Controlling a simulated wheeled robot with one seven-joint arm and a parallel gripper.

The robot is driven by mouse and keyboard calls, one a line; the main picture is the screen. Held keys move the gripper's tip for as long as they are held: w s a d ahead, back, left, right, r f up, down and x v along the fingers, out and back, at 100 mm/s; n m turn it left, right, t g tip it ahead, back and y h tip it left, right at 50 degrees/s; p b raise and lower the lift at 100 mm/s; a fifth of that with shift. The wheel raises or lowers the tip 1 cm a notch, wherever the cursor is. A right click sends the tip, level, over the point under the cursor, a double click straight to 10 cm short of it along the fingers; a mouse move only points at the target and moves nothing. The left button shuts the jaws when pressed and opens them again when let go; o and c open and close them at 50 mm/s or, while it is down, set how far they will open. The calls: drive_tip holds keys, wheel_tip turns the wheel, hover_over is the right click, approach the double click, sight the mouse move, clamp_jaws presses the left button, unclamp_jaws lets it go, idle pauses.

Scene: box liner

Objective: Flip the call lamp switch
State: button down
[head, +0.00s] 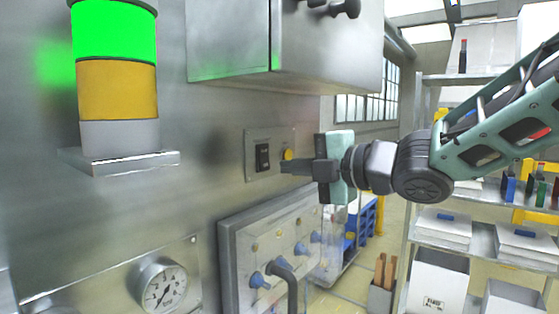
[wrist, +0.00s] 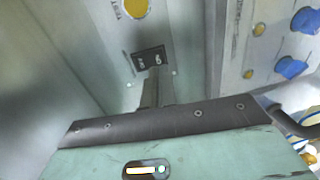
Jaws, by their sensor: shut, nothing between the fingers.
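The black rocker switch (head: 262,157) sits on a small metal plate on the steel wall panel, left of a round yellow button (head: 288,154). My gripper (head: 284,167) is shut and empty, its tips pointing at the plate just right of the switch in the head view. In the wrist view the closed fingers (wrist: 153,88) point at a black switch (wrist: 149,58) with light markings, and the yellow button (wrist: 135,8) lies beyond it. I cannot tell whether the tips touch it. A stack lamp (head: 115,60) at the left glows green on top, with an amber section below.
A steel cabinet (head: 285,45) juts out above the switch plate. A lower panel with blue knobs (head: 262,278) and a bent handle stands below, near a pressure gauge (head: 160,287). Shelves (head: 455,232) with boxes are behind my arm at the right.

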sight(267, 167)
drive_tip(key=shift+p+x, duration=0.45)
drive_tip(key=shift+x, duration=1.3)
drive_tip(key=shift+w+a+f+b, duration=0.15)
drive_tip(key=shift+f+b, duration=0.25)
drive_tip(key=shift+b, duration=0.8)
drive_tip(key=shift+r+p, duration=0.3)
drive_tip(key=shift+r, duration=0.05)
